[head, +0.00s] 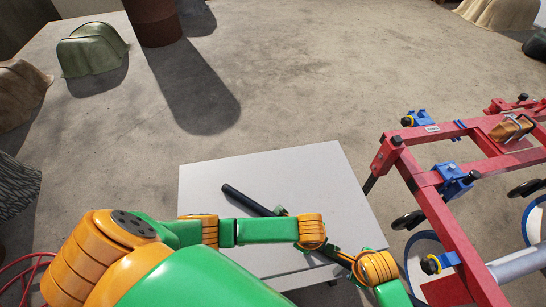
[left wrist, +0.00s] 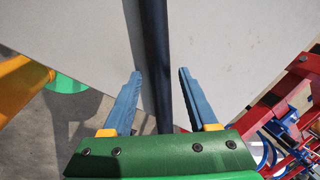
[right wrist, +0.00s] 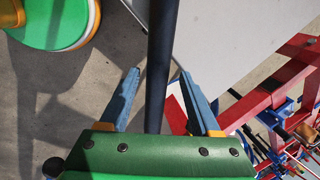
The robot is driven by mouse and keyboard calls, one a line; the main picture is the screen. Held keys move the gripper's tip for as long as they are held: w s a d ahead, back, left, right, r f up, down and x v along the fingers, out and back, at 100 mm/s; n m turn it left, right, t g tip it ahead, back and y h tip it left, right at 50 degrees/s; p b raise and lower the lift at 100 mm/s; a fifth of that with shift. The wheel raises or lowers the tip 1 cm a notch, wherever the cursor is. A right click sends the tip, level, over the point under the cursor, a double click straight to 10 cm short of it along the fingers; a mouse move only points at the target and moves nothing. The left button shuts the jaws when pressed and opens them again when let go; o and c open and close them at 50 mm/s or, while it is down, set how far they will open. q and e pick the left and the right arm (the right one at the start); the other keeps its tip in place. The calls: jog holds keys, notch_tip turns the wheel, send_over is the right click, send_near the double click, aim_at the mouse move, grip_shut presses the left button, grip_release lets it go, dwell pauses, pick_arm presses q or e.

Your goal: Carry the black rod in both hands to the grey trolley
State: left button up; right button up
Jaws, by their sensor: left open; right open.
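The black rod (head: 242,198) lies slantwise over the pale table top (head: 205,185) in the head view, its far-left end bare and its nearer part mostly hidden by my arms. In the left wrist view my left gripper (left wrist: 160,72) is open, with the rod (left wrist: 156,35) running lengthwise between its blue fingers and a gap on both sides. In the right wrist view my right gripper (right wrist: 159,72) is open, and the rod (right wrist: 161,35) passes between its fingers near the table's edge. I cannot make out a grey trolley.
A red wheeled frame (head: 432,205) with blue clamps stands close to the table's right side. A green draped lump (head: 92,48) and a brown drum (head: 156,20) are at the back left. The concrete floor beyond the table is clear.

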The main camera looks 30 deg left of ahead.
jog(key=o, duration=0.4)
pick_arm(q)
jog(key=v, duration=0.7)
jog(key=shift+r, duration=0.35)
pick_arm(e)
jog(key=d, duration=0.7)
jog(key=shift+s, duration=0.1)
pick_arm(q)
jog(key=shift+w, duration=0.1)
